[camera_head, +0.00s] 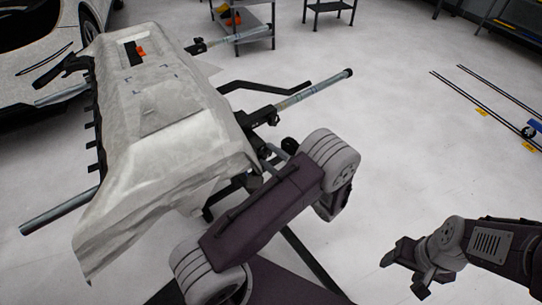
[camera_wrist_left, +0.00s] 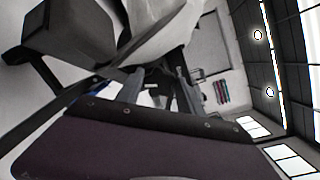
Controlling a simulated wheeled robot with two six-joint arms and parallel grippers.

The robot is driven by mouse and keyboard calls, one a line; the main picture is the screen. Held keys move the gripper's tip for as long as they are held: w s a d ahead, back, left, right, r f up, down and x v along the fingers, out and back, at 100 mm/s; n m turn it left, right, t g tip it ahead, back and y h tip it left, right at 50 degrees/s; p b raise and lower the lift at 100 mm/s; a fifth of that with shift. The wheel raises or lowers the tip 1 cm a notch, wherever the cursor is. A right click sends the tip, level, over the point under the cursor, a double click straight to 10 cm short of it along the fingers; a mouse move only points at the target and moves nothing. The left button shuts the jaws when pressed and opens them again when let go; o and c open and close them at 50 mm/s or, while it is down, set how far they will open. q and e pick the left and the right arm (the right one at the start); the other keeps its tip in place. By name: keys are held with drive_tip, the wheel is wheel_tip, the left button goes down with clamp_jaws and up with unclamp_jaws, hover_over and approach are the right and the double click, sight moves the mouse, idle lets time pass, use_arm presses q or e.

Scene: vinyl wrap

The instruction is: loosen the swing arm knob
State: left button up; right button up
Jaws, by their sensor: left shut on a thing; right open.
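A stand holds a large pale bumper-like panel (camera_head: 165,110), with dark arms and metal bars sticking out to the right. A round black knob (camera_head: 289,146) shows on the stand beside my left arm. My left arm reaches up from the bottom and hides its gripper in the head view. In the left wrist view my left gripper (camera_wrist_left: 158,90) has its fingers closed around a small dark part among the stand's bars, which looks like the swing arm knob; its outline is mostly hidden. My right gripper (camera_head: 403,276) is open and empty, low at the right, away from the stand.
A metal bar (camera_head: 313,90) projects right from the stand, and another bar (camera_head: 60,210) projects at the left. A silver car (camera_head: 38,62) stands at the far left. Shelving (camera_head: 243,28) is at the back.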

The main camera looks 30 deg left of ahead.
use_arm(q)
drive_tip(key=shift+w+d+r, duration=0.1)
drive_tip(key=shift+w+r, duration=0.05)
drive_tip(key=shift+w, duration=0.05)
drive_tip(key=o, duration=1.4)
drive_tip(key=shift+c, duration=0.2)
drive_tip(key=shift+s, duration=0.15)
drive_tip(key=shift+d+f, duration=0.1)
drive_tip(key=shift+f, duration=0.1)
use_arm(e)
drive_tip(key=shift+d, duration=0.1)
